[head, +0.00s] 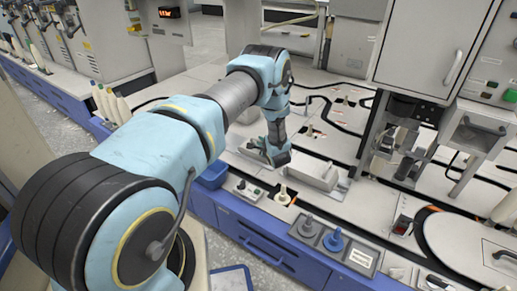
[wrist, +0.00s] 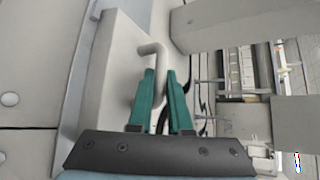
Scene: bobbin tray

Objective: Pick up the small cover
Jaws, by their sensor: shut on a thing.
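The small cover (wrist: 112,75) is a pale grey plate with a bent rod handle (wrist: 153,48) in the wrist view. My gripper (wrist: 161,76) has its two teal fingers on either side of the handle and is shut on it. In the head view my gripper (head: 276,153) points down over the pale machine top, and the cover (head: 250,152) shows only partly beside and beneath it. I cannot tell whether the cover is clear of the surface.
A pale raised box (head: 318,175) stands just right of my gripper. Grey and blue knobs (head: 333,241) stand at the front. A cabinet (head: 435,45) overhangs at the right.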

